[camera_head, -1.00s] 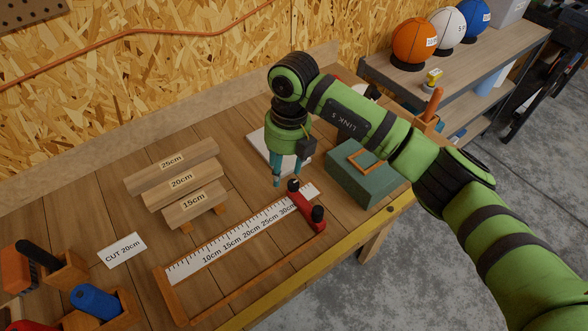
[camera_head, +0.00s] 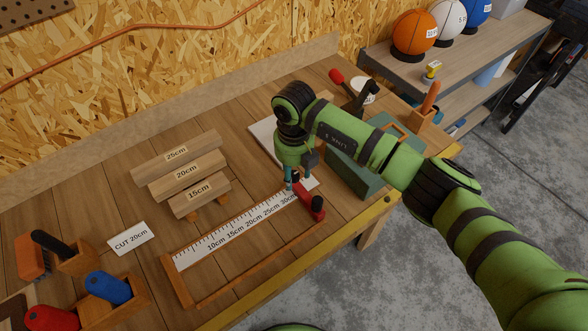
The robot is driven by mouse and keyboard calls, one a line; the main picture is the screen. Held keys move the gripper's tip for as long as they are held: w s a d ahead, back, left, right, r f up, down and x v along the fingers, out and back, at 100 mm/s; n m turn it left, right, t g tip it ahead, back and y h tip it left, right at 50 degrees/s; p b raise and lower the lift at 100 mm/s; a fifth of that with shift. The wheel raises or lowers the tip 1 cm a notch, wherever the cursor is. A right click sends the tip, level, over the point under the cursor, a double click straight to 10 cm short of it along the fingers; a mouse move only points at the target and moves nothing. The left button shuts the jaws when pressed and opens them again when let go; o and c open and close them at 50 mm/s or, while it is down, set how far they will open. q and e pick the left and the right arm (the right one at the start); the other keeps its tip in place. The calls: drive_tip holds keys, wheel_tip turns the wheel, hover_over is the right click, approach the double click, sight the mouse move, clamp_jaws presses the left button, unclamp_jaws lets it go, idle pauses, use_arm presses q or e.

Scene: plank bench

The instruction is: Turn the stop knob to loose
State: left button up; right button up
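The red stop (camera_head: 311,205) sits across the far end of the white ruler (camera_head: 228,232), near the 30cm mark. A second dark knob on the stop's far end is mostly hidden by my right gripper (camera_head: 294,184). My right gripper points down with its teal fingertips at that far knob. I cannot tell whether the fingers are closed on it or just around it. The knob's turn position cannot be read. My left gripper is not in view.
A green box (camera_head: 352,178) stands right of the gripper, under my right arm. Wooden blocks (camera_head: 187,172) labelled 15cm, 20cm and 25cm lie to the left. A "CUT 20cm" card (camera_head: 131,239) lies left of the ruler. A white board (camera_head: 262,141) lies behind the gripper.

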clamp_jaws()
